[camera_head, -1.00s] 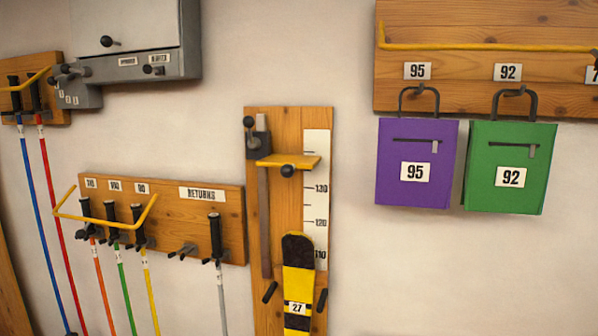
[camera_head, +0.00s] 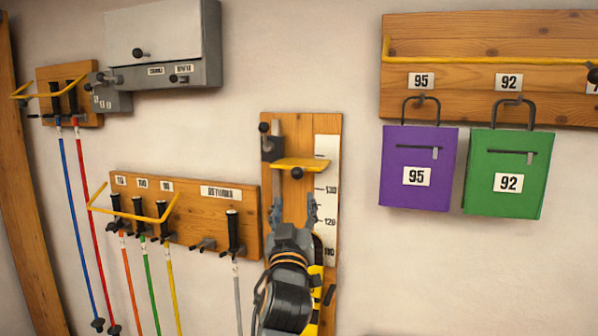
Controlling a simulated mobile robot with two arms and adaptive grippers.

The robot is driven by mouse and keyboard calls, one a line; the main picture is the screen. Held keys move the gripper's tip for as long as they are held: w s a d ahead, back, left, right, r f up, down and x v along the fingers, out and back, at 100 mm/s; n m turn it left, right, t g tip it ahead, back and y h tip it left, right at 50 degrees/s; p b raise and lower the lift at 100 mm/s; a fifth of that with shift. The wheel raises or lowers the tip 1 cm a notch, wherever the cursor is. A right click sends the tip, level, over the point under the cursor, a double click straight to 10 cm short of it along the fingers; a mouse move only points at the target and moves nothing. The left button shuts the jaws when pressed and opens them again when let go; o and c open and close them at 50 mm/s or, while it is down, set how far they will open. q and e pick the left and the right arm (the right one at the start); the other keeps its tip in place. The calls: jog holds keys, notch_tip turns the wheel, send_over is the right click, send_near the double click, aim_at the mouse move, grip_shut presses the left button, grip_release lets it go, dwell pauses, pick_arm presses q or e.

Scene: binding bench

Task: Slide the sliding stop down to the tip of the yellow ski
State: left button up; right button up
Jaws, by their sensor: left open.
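The sliding stop (camera_head: 310,164) is a yellow plate with a black knob on its front, joined to a dark block on the grey rail. It sits high on the wooden measuring board, above the 130 mark. The yellow ski (camera_head: 317,262) stands upright against the board. My left gripper (camera_head: 294,208) is open and empty, fingers pointing up, in front of the board. Its fingertips are a little below the knob in the picture, apart from it. My right gripper is not in view.
The white scale (camera_head: 327,185) runs down the board's right side. Left of the board is the pole rack (camera_head: 216,195) with several poles and a yellow bar. Purple (camera_head: 400,190) and green (camera_head: 480,200) bags hang at right. A grey box (camera_head: 165,50) is upper left. The wall between is clear.

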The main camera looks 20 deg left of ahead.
aim_at(296, 176)
pick_arm(q)
jog(key=p+x, duration=0.3)
jog(key=x, duration=0.8)
jog(key=shift+p, duration=0.4)
jog(key=shift+w+a+r, duration=0.1)
jog(key=shift+w+a, duration=0.05)
jog(key=shift+w, duration=0.35)
jog(key=shift+c, duration=0.5)
grip_shut()
